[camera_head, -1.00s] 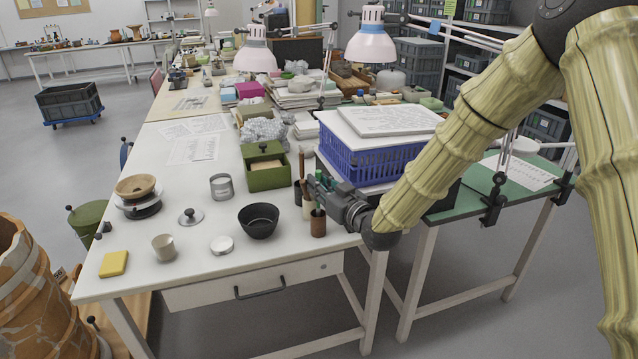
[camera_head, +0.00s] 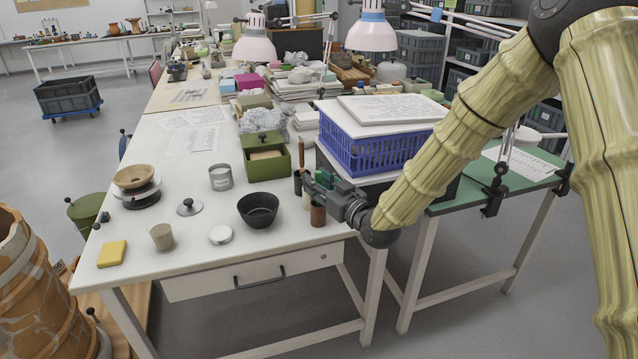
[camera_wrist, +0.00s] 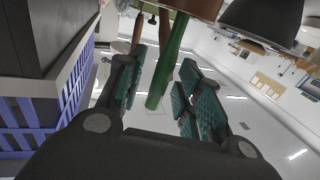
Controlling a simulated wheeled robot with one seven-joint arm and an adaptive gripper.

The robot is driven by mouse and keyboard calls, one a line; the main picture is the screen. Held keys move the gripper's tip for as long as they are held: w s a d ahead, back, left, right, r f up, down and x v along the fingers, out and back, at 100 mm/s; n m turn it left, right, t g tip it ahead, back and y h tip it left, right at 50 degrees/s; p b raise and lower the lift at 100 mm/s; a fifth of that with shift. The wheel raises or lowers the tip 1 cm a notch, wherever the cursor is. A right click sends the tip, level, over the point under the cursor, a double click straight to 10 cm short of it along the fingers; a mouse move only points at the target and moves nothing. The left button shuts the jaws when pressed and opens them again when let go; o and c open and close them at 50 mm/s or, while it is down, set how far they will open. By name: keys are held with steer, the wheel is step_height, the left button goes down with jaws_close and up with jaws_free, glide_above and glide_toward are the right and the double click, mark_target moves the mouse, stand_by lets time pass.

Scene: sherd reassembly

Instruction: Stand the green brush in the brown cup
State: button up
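The brown cup (camera_head: 318,215) stands near the front right edge of the white table. In the wrist view, which is upside down, the cup (camera_wrist: 192,7) is at the top edge. The green brush (camera_wrist: 167,65) points out from the cup's rim, slightly tilted. Its far end looks to be inside the cup, but the cup's inside is hidden. My gripper (camera_wrist: 158,92) is open, with its teal pads on both sides of the brush and a visible gap at each side. In the head view my gripper (camera_head: 312,186) is just above the cup.
A dark cup (camera_head: 298,183) with wooden-handled tools stands just behind. A black bowl (camera_head: 258,210) is to the left and a green box (camera_head: 265,158) behind. A blue crate (camera_head: 375,150) is close by on the right. The table's front edge is near the cup.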

steer(key=shift+s+d, duration=0.1)
steer(key=v, duration=1.1)
steer(key=shift+s+d, duration=0.2)
steer(key=shift+s, duration=0.15)
steer(key=s+d+f+m+g+h, duration=0.1)
steer(key=s+d+f+g+h, duration=0.15)
steer(key=f, duration=0.65)
steer(key=s+d+f+m+g+h, duration=0.1)
steer(key=s+f+m+h, duration=0.15)
steer(key=f, duration=0.65)
steer(key=s+d+f+m+g+h, duration=0.1)
steer(key=s+d+f+g, duration=0.2)
steer(key=s+f, duration=0.55)
steer(key=s+d+f+m+g+h, duration=0.1)
steer(key=s+d+f+g+h, duration=0.1)
steer(key=s+f, duration=0.6)
steer(key=s+d+f+m+g+h, duration=0.1)
steer(key=s+d+f+g, duration=0.15)
steer(key=s, duration=0.45)
steer(key=s+d+f+g+h, duration=0.1)
steer(key=s+d+f+g, duration=0.1)
steer(key=s+f, duration=0.35)
steer(key=s+d+f+m+g+h, duration=0.1)
steer(key=s+d+f+g, duration=0.15)
steer(key=s, duration=0.55)
step_height(320, 180, up, 14)
steer(key=p, duration=1.3)
steer(key=shift+w+r+t, duration=0.15)
steer(key=shift+t, duration=0.3)
steer(key=shift+c, duration=0.3)
